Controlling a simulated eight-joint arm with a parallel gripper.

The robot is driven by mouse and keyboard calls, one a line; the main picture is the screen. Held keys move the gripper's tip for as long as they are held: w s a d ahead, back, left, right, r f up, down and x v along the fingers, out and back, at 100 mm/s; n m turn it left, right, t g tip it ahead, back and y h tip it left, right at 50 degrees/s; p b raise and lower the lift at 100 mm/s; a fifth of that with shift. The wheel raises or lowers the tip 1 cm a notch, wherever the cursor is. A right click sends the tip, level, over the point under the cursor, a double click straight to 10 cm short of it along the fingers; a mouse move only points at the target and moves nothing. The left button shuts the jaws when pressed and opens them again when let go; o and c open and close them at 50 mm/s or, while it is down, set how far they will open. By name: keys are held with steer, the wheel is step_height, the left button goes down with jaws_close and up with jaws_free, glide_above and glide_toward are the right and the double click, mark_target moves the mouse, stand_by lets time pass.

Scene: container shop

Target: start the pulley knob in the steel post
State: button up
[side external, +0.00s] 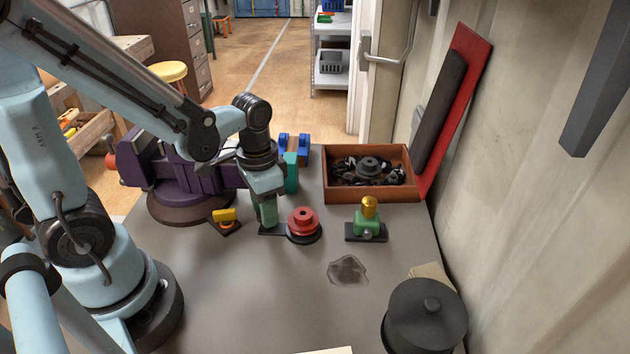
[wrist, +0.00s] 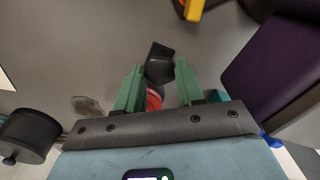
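A red stepped round piece (side external: 303,220), which looks like the pulley knob, sits upright on a dark round base (side external: 304,238) with a flat dark arm reaching left. My gripper (side external: 268,222) points down just left of the red piece, over that arm. In the wrist view its green fingers (wrist: 158,70) are spread apart. A dark block (wrist: 160,64) shows between and beyond the fingertips, and part of the red piece (wrist: 154,98) shows beside the left finger. I cannot tell whether the fingers touch anything. I cannot make out the steel post for certain.
A green block with a brass knob (side external: 369,207) stands to the right. A brown tray (side external: 328,191) of dark parts is behind it. A purple vise (side external: 180,170) and a yellow-topped piece (side external: 224,215) are left. A black lidded pot (side external: 425,320) stands front right.

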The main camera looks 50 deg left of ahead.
steer(key=c, duration=0.4)
steer(key=shift+r, duration=2.55)
steer(key=shift+w+d+r, duration=0.1)
steer(key=shift+w+d, duration=2.45)
